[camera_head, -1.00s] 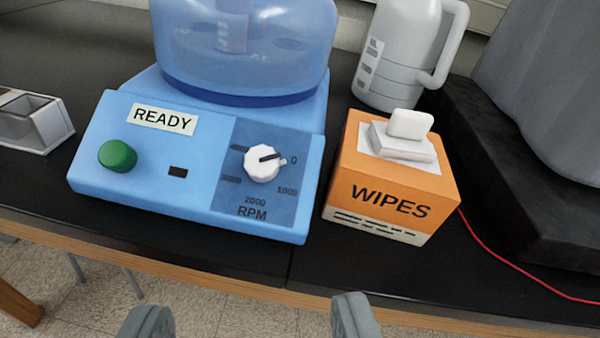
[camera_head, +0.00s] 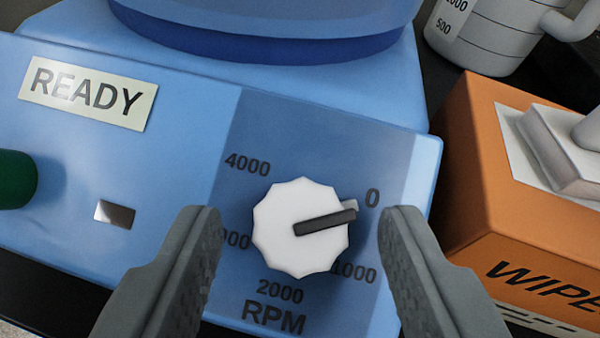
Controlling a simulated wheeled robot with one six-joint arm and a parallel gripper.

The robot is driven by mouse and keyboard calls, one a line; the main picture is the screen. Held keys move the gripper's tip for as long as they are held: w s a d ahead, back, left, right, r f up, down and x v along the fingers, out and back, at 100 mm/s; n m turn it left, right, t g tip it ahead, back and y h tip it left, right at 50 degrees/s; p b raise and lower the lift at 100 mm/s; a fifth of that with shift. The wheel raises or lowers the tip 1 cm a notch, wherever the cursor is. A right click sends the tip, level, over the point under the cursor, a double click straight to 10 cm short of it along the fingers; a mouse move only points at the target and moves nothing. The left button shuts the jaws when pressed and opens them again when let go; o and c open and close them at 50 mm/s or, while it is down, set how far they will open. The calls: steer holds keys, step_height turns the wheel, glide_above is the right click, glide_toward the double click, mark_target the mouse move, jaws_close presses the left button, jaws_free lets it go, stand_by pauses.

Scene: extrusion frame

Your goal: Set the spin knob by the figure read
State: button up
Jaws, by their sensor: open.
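The spin knob (camera_head: 280,240) is a white scalloped dial with a dark pointer bar (camera_head: 325,223). The pointer aims right, close to the 0 mark (camera_head: 372,197). Around it are printed 4000, 1000, 2000 and RPM; another figure at the left is partly hidden by a finger. The knob sits on the dark blue panel of the blue machine (camera_head: 180,180). A label on the machine (camera_head: 88,92) reads READY. My gripper (camera_head: 302,222) is open, with one finger on each side of the knob and visible gaps between fingers and knob.
A green button (camera_head: 16,179) is at the left edge, with a small dark window (camera_head: 114,214) beside it. An orange wipes box (camera_head: 475,205) stands close to the right finger. A white jug (camera_head: 485,40) is behind it. The blue bowl (camera_head: 270,25) rises behind the panel.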

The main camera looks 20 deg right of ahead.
steer(key=shift+w+d+f, duration=0.1)
steer(key=shift+w+f, duration=0.15)
steer(key=shift+w, duration=0.25)
steer(key=c, duration=1)
steer(key=shift+m, duration=0.4)
steer(key=m+h, duration=0.1)
steer(key=m, duration=0.1)
steer(key=m+g+h, duration=0.1)
steer(key=m, duration=0.1)
steer(key=m+h, duration=0.2)
steer(key=shift+w+a+m, duration=0.15)
steer(key=shift+a+m, duration=0.2)
steer(key=shift+m, duration=0.05)
steer(key=shift+w+r+m+g+h, duration=0.1)
steer(key=shift+m+g+h, duration=0.6)
steer(key=shift+m, duration=0.7)
steer(key=shift+r+m+g+h, duration=0.1)
steer(key=shift+m+g+h, duration=0.6)
steer(key=shift+m, duration=0.7)
steer(key=shift+f+m+g, duration=0.1)
steer(key=shift+m+g, duration=0.5)
steer(key=shift+m, duration=0.2)
